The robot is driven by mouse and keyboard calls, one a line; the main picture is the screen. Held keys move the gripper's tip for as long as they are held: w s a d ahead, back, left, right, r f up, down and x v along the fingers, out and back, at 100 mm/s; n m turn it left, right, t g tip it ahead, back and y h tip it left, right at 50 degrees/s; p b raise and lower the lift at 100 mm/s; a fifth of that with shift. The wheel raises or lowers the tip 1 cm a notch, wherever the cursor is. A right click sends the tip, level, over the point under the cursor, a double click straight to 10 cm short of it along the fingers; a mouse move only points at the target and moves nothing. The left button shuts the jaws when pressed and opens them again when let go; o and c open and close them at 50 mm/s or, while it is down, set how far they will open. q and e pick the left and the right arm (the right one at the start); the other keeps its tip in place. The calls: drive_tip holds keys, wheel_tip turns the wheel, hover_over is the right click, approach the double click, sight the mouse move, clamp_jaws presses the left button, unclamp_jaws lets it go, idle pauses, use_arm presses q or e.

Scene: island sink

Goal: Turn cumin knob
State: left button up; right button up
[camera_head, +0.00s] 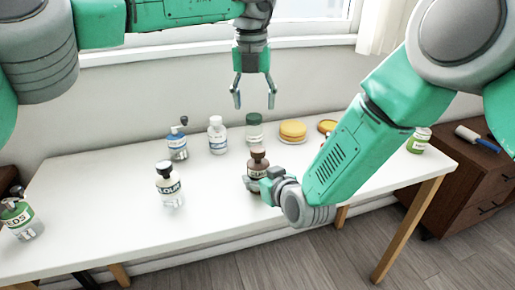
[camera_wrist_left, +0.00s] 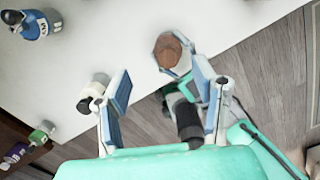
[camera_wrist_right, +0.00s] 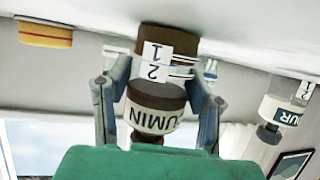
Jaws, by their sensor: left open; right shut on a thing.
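The cumin grinder (camera_head: 257,159), with a brown top, stands on the white table. My right gripper (camera_head: 254,182) is shut on it from the front, low on its body. The right wrist view shows the jar upside down, with the cumin label (camera_wrist_right: 153,117) and a white strip with numbers (camera_wrist_right: 155,62) between the fingers. My left gripper (camera_head: 253,97) is open and empty, pointing down above and behind the grinder. In the left wrist view, a round brown top (camera_wrist_left: 172,50), probably the cumin's, lies beyond the open fingers. The knob's turn position cannot be read.
Behind the grinder stand a green-capped jar (camera_head: 254,130), a white jar (camera_head: 217,136) and a blue grinder (camera_head: 177,144). The flour jar (camera_head: 169,186) is to the left. Plates with yellow cakes (camera_head: 292,131) are at the back right. The table's front edge is close.

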sight(258, 148)
use_arm(q)
drive_tip(key=shift+g, duration=0.5)
drive_tip(key=f, duration=0.4)
drive_tip(key=s+f, duration=0.1)
drive_tip(key=f, duration=0.2)
drive_tip(key=s+f, duration=0.1)
drive_tip(key=f, duration=0.3)
drive_tip(key=shift+s+d+f, duration=0.1)
drive_tip(key=shift+d+f, duration=0.25)
drive_tip(key=shift+d, duration=0.05)
drive_tip(key=c, duration=1.2)
